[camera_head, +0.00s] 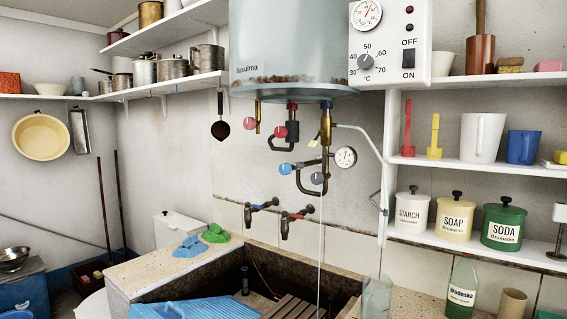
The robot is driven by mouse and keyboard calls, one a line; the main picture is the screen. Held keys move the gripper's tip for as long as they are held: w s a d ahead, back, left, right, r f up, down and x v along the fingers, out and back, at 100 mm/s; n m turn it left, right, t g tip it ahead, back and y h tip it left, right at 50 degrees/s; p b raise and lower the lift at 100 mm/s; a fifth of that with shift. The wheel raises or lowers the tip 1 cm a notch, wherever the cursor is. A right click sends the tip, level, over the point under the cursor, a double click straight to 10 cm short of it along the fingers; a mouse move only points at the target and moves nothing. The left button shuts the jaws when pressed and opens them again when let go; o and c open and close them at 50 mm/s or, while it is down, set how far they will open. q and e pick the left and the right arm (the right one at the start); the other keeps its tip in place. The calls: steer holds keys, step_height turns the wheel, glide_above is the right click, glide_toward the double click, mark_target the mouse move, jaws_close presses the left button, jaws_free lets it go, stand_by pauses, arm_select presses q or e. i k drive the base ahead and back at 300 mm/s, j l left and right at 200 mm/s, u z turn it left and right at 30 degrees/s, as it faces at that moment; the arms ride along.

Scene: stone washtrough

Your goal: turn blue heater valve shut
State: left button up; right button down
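The water heater (292,50) hangs on the back wall, a grey tank with brown matter visible near its bottom. Pipes hang below it. The blue heater valve (286,169) is a round blue knob at the left end of the lower pipe (305,165). A red knob (278,131) sits on the pipe above it, and another red knob (250,124) is further left. A thin stream of water (320,245) falls from the pipework into the trough. Neither of my grippers is in view.
The stone trough (150,275) holds a blue washboard-like item (200,308) and a wooden slatted rack (290,306). Two wall taps, blue (257,208) and red (285,213), sit below the valve. Shelves at right hold labelled jars (412,211). A glass (376,297) and a green bottle (462,290) stand front right.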

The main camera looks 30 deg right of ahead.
mark_target(285, 168)
steer(key=i+j+z, duration=0.15)
steer(key=z, duration=1.3)
steer(key=j+z, duration=0.8)
steer(key=k+j+z, duration=0.2)
steer(key=j, duration=0.3)
steer(key=j+z, duration=0.15)
steer(key=j, duration=0.4)
